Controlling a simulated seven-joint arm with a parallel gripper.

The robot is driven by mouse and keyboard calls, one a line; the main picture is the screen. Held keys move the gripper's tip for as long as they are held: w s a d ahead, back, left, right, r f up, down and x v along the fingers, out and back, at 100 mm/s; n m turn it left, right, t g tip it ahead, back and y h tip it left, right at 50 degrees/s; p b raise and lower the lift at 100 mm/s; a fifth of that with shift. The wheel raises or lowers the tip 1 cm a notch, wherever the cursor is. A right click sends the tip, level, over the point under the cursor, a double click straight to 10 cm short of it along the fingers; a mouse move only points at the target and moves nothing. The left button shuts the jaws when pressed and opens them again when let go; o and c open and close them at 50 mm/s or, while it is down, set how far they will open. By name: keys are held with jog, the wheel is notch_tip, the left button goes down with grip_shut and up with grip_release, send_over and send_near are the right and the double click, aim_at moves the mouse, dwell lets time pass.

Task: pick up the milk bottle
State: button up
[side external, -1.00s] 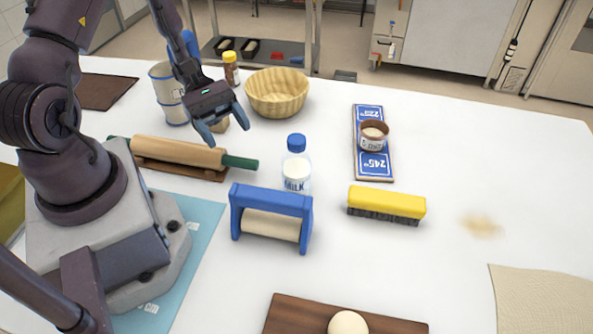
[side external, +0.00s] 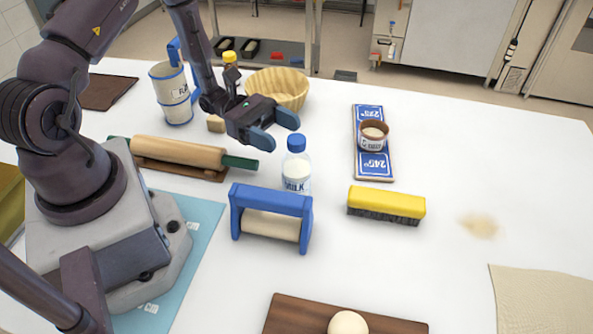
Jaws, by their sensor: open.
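The milk bottle (side external: 296,171) is clear with a blue cap and a MILK label. It stands upright on the white table, just behind a blue-framed roller (side external: 271,216) that hides its lower edge. My gripper (side external: 282,132) is open and empty. In the picture it is just above and to the left of the bottle's cap, with its blue fingertips pointing right. I see no contact with the bottle, but the depth gap is hard to judge.
A rolling pin (side external: 180,151) lies left of the bottle. A basket (side external: 287,85) stands behind my gripper. A small tub (side external: 373,136) sits on a blue sign (side external: 372,168) to the right. A yellow brush (side external: 386,202) lies front right. The table's right side is mostly clear.

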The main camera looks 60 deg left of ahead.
aim_at(289, 137)
jog(key=x, duration=0.4)
jog(key=shift+d, duration=0.3)
jog(key=shift+c, duration=0.5)
grip_shut()
